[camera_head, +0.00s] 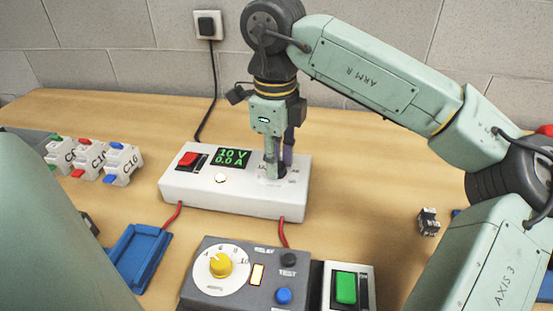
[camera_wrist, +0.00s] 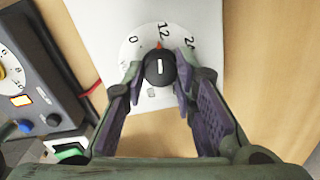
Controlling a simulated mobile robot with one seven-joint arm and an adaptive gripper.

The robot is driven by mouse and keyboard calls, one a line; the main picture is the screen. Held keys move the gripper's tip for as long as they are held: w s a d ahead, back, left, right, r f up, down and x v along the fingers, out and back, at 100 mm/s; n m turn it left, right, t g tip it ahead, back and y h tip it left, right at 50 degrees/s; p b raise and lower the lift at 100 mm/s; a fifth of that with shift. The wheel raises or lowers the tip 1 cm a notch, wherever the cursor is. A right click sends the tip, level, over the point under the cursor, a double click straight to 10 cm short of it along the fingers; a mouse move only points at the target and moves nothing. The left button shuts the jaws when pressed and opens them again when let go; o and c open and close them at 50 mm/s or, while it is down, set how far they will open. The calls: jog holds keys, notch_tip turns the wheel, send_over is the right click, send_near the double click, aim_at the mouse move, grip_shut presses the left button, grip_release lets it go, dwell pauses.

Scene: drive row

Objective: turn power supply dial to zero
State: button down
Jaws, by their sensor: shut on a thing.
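The power supply (camera_head: 240,202) is a white box in the middle of the table in the head view. Its green display (camera_head: 232,157) reads 10 V and 0.0 A. The dial (camera_wrist: 160,68) is a black knob with a white line, on a round white scale marked 0, 12 and 24. A small red pointer at the knob's edge faces about the 12. My gripper (camera_head: 275,172) reaches down over the box's right end and hides the dial in the head view. In the wrist view my gripper (camera_wrist: 160,75) has its purple-padded fingers closed on the knob's two sides.
A grey control box with a yellow knob (camera_head: 220,264) and a green switch (camera_head: 346,287) stand in front. White labelled blocks (camera_head: 122,164) and a blue tray (camera_head: 140,256) are left. Red leads leave the supply's front.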

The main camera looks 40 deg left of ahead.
jog(key=n, duration=0.3)
jog(key=shift+n, duration=2.3)
jog(key=shift+w, duration=0.1)
jog(key=c, duration=1.3)
grip_release()
notch_tip(320, 180, up, 12)
jog(key=shift+d, duration=0.2)
jog(key=shift+s, duration=0.2)
